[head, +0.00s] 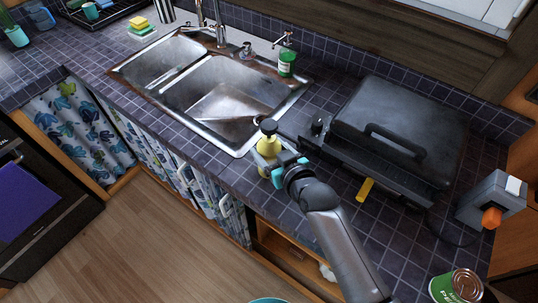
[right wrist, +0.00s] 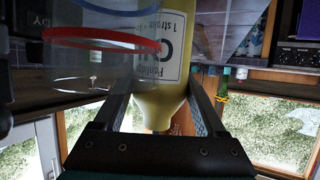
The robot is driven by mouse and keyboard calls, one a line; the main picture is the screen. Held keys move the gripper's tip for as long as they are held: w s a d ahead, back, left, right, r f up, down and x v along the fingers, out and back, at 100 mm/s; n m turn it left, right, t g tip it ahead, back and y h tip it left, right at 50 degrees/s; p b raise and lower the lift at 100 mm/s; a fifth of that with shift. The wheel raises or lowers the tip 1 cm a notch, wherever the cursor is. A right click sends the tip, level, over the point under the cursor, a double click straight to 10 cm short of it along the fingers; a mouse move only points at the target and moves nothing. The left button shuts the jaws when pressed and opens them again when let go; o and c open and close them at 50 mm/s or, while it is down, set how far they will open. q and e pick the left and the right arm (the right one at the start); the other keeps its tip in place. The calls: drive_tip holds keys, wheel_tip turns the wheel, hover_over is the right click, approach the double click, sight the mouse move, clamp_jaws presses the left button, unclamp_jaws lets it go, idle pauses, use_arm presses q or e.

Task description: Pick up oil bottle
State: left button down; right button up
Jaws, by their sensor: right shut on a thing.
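The oil bottle (head: 267,147) is yellow with a dark cap, at the front edge of the tiled counter (head: 225,167), just in front of the sink. My right gripper (head: 271,165) is shut on its body. In the right wrist view the bottle (right wrist: 158,88) fills the space between the two fingers, with its label upside down. I cannot tell whether its base touches the counter. My left gripper is not in view.
A metal double sink (head: 215,95) lies behind the bottle, with a green soap bottle (head: 287,62) at its back. A black grill (head: 400,125) stands to the right, with a yellow object (head: 365,189) before it. A green can (head: 457,287) is at lower right.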

clamp_jaws()
drive_tip(key=shift+r, duration=0.2)
